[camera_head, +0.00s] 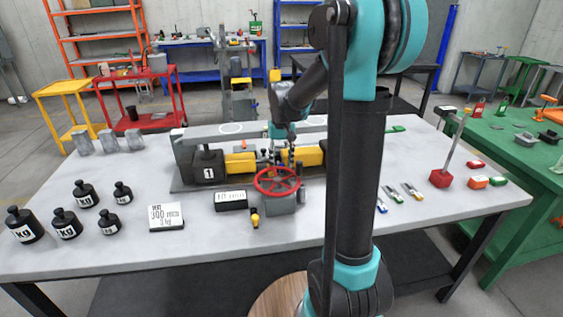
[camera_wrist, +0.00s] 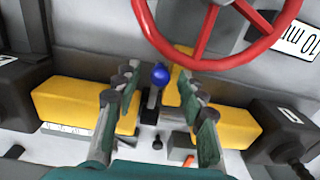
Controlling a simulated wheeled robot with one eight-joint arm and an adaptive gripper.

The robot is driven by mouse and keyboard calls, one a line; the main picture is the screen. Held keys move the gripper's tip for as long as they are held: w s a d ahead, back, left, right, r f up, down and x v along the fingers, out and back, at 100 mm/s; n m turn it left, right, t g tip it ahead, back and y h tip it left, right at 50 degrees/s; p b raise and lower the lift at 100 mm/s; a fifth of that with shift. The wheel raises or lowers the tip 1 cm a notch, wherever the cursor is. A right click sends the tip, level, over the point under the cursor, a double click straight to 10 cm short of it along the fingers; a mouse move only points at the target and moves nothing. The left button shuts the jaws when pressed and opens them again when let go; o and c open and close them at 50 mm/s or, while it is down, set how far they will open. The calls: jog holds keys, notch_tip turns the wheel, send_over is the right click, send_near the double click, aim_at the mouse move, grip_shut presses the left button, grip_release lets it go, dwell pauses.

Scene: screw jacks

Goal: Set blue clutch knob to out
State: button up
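The blue clutch knob (camera_wrist: 160,75) is a small blue ball on a short grey lever, seen in the wrist view near the middle. My gripper (camera_wrist: 160,104) has its two fingers spread apart, one on each side of the knob's lever, and apparently not touching it. In the head view my gripper (camera_head: 283,135) is over the middle of the screw jack device, and the knob cannot be made out there. The red handwheel (camera_head: 277,181) is in front of my gripper; it also shows at the top of the wrist view (camera_wrist: 203,35).
Yellow blocks (camera_wrist: 85,104) flank the lever on the device. A black label block (camera_head: 231,201) and a yellow-black item (camera_head: 255,219) lie in front. Black weights (camera_head: 66,224) and a sign (camera_head: 166,217) stand at the left. A red-based lever (camera_head: 441,179) stands at the right.

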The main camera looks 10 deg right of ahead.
grip_shut()
jog(key=a, duration=0.4)
jog(key=shift+a, duration=0.25)
jog(key=shift+o, duration=0.5)
grip_release()
